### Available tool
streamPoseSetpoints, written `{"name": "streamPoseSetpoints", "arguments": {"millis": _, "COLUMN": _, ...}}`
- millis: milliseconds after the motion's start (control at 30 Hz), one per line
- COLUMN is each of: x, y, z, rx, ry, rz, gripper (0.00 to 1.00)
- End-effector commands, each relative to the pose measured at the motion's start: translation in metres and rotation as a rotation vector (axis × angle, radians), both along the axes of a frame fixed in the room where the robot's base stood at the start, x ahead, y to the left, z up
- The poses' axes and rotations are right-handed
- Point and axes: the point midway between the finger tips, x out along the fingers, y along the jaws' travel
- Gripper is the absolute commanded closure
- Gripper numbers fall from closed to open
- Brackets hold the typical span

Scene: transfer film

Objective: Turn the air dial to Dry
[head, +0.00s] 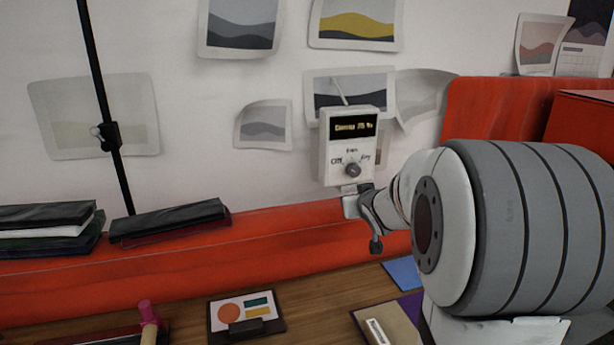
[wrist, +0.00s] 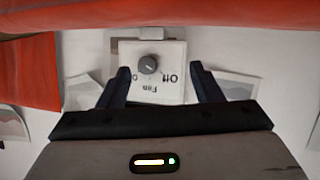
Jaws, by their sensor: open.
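A white wall unit (head: 326,160) has a dark display with yellow text; the text looks like "Damp 75 %". Its grey dial (head: 352,170) sits below, with Off at left, Fan above and Dry at right. Which label the dial points to is too small to tell. In the head view my gripper (head: 364,213) is just below the unit.
A red ledge (head: 190,260) runs along the wall below the unit, and a red box (head: 490,110) stands at right. Pictures (head: 355,22) hang around the unit. A black pole (head: 106,110) stands at left. A wooden table (head: 315,295) holds cards and a pink-headed tool (head: 148,315).

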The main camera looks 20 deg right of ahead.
Motion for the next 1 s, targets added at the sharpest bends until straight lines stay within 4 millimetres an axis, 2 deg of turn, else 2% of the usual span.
{"name": "streamPoseSetpoints", "arguments": {"millis": 33, "x": 0.021, "y": -0.019, "z": -0.004, "rx": -0.004, "ry": -0.071, "rz": 0.011, "gripper": 0.41}}
{"name": "streamPoseSetpoints", "arguments": {"millis": 100, "x": 0.043, "y": -0.036, "z": -0.002, "rx": -0.008, "ry": -0.172, "rz": 0.051, "gripper": 0.41}}
{"name": "streamPoseSetpoints", "arguments": {"millis": 200, "x": 0.063, "y": -0.052, "z": -0.003, "rx": -0.002, "ry": -0.283, "rz": 0.112, "gripper": 0.41}}
{"name": "streamPoseSetpoints", "arguments": {"millis": 300, "x": 0.073, "y": -0.061, "z": -0.005, "rx": 0.009, "ry": -0.359, "rz": 0.164, "gripper": 0.41}}
{"name": "streamPoseSetpoints", "arguments": {"millis": 567, "x": 0.091, "y": -0.067, "z": -0.005, "rx": 0.024, "ry": -0.422, "rz": 0.215, "gripper": 0.41}}
{"name": "streamPoseSetpoints", "arguments": {"millis": 800, "x": 0.129, "y": -0.065, "z": -0.004, "rx": 0.023, "ry": -0.421, "rz": 0.215, "gripper": 0.41}}
{"name": "streamPoseSetpoints", "arguments": {"millis": 1000, "x": 0.151, "y": -0.065, "z": -0.005, "rx": 0.023, "ry": -0.420, "rz": 0.213, "gripper": 0.41}}
